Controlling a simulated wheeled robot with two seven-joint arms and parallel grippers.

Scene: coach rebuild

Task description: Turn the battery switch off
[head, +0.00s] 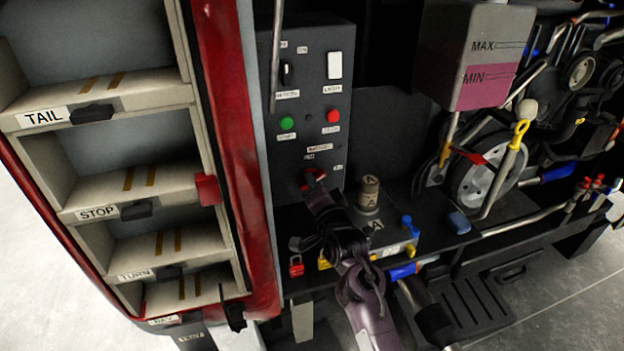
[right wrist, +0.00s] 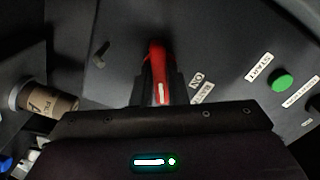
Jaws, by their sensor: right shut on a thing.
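The battery switch (head: 315,175) is a red handle low on the dark control panel (head: 344,112), below a label reading BATTERY. My right gripper (head: 317,188) reaches up to it from below and hides part of it. In the right wrist view the red handle (right wrist: 157,60) stands between the two dark fingers, and the right gripper (right wrist: 158,92) is shut on it. The handle's exact turn angle is hard to tell. My left gripper is not in view.
The panel also carries a green button (head: 287,123), a red button (head: 333,116), a white rocker (head: 335,65) and a black key switch (head: 287,73). A labelled cylinder (head: 369,190) stands close right of the gripper. A red-edged shelf cabinet (head: 236,150) is on the left.

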